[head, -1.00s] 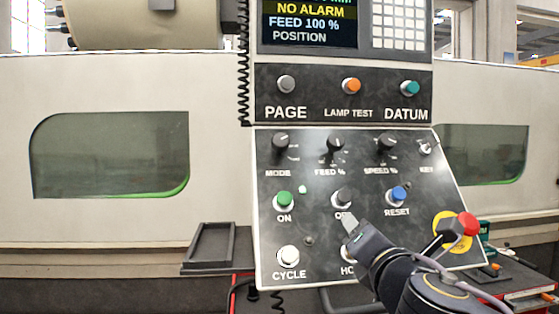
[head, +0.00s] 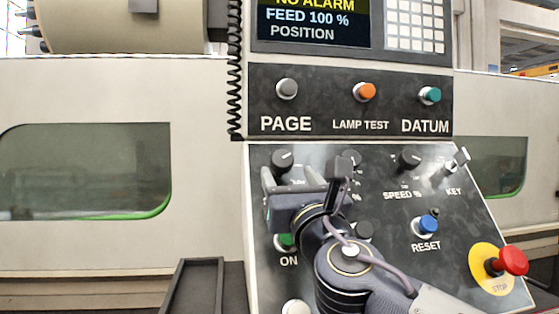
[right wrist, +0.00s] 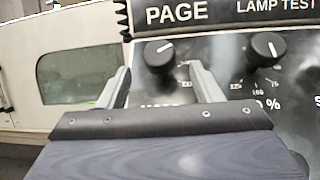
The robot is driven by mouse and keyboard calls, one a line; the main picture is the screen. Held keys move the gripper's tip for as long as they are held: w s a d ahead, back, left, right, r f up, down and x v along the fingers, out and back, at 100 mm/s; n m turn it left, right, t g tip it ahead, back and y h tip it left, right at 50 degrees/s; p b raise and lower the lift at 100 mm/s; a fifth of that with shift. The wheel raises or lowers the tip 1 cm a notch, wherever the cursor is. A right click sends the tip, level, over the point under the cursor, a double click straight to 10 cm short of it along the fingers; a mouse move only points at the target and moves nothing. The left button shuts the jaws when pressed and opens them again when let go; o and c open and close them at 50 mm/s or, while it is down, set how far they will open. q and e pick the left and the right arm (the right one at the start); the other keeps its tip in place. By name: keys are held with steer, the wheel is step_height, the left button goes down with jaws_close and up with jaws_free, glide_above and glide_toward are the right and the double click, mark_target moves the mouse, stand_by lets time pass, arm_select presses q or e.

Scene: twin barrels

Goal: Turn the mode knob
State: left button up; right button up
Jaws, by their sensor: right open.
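The mode knob (head: 282,160) is a round black knob with a white pointer line, at the upper left of the sloping button panel. In the right wrist view the mode knob (right wrist: 159,52) shows between my two fingers, its pointer line slanting up to the right. My right gripper (head: 292,176) is open in front of the panel, just below the knob in the head view. In the wrist view my right gripper (right wrist: 160,72) has one finger on each side of the knob; I cannot tell whether they touch it. The MODE label is mostly hidden. My left gripper is not in view.
The feed knob (right wrist: 266,48) is close to the right of my right finger. The speed knob (head: 410,159), key switch (head: 458,160), blue reset button (head: 425,226) and red stop button (head: 512,261) are further right. A dark tray (head: 190,290) is at lower left.

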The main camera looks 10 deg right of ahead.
mark_target(285, 169)
steer(key=p+x, duration=0.1)
steer(key=x, duration=0.4)
steer(key=shift+w, duration=0.4)
steer(key=c, duration=1)
